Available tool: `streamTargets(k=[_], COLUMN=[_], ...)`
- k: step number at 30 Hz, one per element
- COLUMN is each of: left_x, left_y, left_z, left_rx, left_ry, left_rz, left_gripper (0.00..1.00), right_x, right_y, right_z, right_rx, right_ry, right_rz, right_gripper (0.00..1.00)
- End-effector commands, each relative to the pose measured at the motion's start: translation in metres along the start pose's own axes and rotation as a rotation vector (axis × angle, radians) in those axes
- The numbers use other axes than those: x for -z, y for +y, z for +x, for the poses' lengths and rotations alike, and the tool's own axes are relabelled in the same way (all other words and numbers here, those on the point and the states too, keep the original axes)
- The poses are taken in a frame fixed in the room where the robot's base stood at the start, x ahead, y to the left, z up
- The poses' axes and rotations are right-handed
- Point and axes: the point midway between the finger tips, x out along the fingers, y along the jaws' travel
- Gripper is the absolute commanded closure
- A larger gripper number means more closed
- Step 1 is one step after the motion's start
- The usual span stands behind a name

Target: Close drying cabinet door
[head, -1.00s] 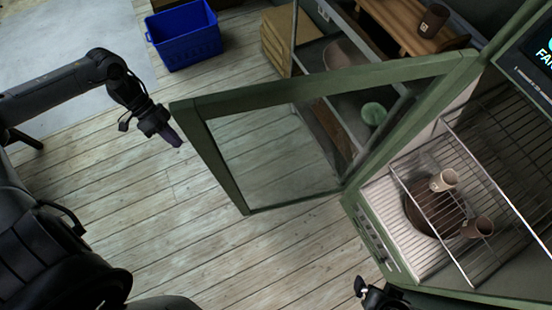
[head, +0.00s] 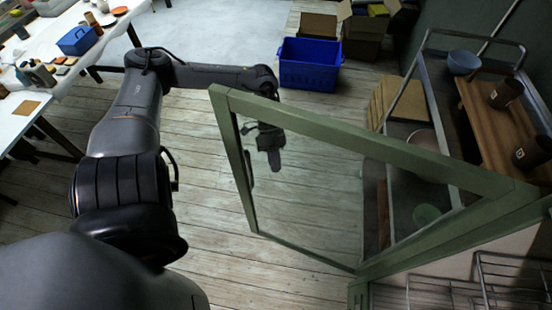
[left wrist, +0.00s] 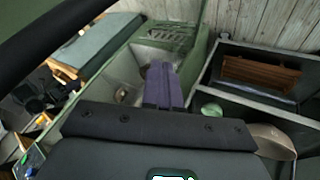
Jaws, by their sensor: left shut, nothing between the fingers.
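The drying cabinet door (head: 400,160), a green frame around a clear pane, stands wide open. Part of the cabinet's wire rack (head: 500,275) shows at the lower right; most of the cabinet is outside the head view. My left gripper (head: 274,160) shows through the pane, on the far side of the door near its free edge. No contact with the door is visible. In the left wrist view its purple fingers (left wrist: 163,86) are shut and empty, with the green cabinet (left wrist: 190,60) beyond them. My right gripper is not in view.
A metal cart (head: 415,105) with a wooden shelf, mugs and bowls stands behind the door. A blue crate (head: 310,65) and cardboard boxes (head: 363,35) sit farther back. A white work table (head: 45,75) is at the left. Wooden floor (head: 200,200) lies clear left of the door.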

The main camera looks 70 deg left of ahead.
Motion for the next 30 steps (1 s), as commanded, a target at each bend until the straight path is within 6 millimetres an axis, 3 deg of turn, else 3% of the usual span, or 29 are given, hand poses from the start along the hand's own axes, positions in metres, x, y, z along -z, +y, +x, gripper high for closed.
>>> streamTargets(k=[1,9,18,30], left_x=[-0.001,0.001,0.000,0.001], left_y=[-0.001,0.003,0.029,0.036], left_z=[0.014,0.061,0.072,0.077], left_rx=[-0.003,-0.002,-0.004,0.000], left_ry=[0.004,0.002,-0.001,0.000], left_rz=[0.002,0.001,0.000,0.002], left_gripper=[1.00,1.00,1.00,1.00], right_x=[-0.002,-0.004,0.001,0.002], right_y=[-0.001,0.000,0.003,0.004], right_z=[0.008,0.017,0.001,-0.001], right_rx=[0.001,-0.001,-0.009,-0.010], right_ry=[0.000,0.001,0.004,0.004], right_rz=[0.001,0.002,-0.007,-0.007], right_gripper=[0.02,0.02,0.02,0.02])
